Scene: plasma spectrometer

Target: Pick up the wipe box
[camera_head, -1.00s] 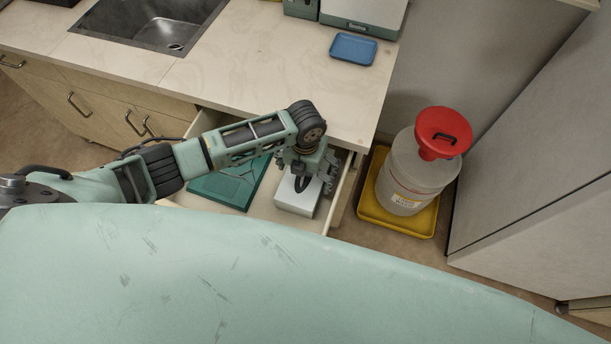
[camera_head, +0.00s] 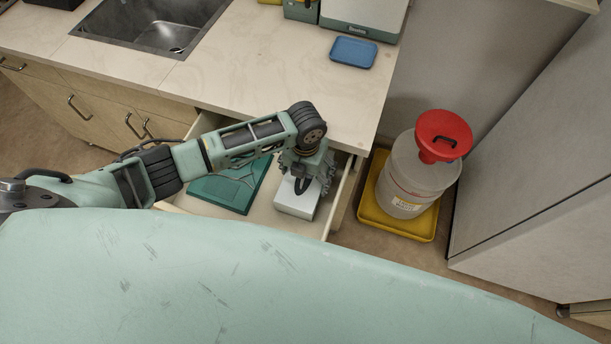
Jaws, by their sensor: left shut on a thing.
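The wipe box (camera_head: 294,205) is a white box with a dark opening on top. It is in the open drawer (camera_head: 261,212) below the counter; whether it touches the drawer floor I cannot tell. My left gripper (camera_head: 308,181) reaches down over the box from above and is shut on it. The gripper and wrist hide the far part of the box. My right gripper is not in view.
A teal tray (camera_head: 222,193) lies in the drawer left of the box. The counter edge overhangs the drawer's back. A waste container (camera_head: 408,178) with a red funnel (camera_head: 444,135) stands in a yellow tray (camera_head: 398,228) to the right.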

